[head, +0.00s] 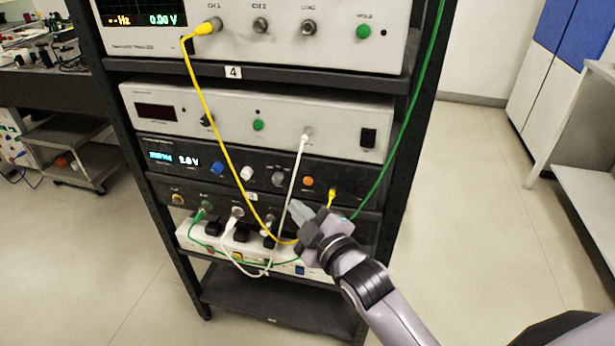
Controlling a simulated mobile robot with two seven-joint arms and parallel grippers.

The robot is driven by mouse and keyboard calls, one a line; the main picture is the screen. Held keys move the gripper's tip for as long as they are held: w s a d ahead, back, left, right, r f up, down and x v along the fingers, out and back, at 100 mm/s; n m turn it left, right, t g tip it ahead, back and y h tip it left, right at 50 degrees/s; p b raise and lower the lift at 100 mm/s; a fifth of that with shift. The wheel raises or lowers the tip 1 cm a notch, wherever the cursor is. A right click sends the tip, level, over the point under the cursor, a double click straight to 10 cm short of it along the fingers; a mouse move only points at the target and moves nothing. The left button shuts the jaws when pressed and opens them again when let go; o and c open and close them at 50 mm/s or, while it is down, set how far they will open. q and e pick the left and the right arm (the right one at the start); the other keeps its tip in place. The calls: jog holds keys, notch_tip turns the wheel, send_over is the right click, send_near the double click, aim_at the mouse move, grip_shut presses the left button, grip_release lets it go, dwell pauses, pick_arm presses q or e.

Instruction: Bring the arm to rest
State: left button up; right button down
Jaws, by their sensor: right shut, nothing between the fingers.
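My right arm comes in from the lower right. Its gripper (297,209) is shut and empty, in front of the rack's lower shelves, close to the yellow cable (205,108) and the white cable (293,175). I cannot tell whether it touches either cable. The gripper body hides part of the power strip (196,236) and some of the cables behind it. My left gripper is not in view.
The black rack (393,205) holds several instruments, and a green cable (412,110) hangs down its right side. A lower shelf (270,302) is bare. Floor (470,210) is free to the right, before a cabinet (545,95). A cart (75,140) stands left.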

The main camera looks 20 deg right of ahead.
jog(key=shift+s+a, duration=0.2)
jog(key=shift+s, duration=0.15)
jog(key=s+d+f+m+g, duration=0.2)
jog(key=s+f+m, duration=0.3)
jog(key=s+f, duration=0.4)
jog(key=s+d+f+m+g+h+p, duration=0.1)
jog(key=s+d+f+m+g, duration=0.2)
jog(key=s+f, duration=0.7)
jog(key=shift+s+d+f+m+g, duration=0.25)
jog(key=shift+s+m+g, duration=0.55)
jog(key=shift+s, duration=0.4)
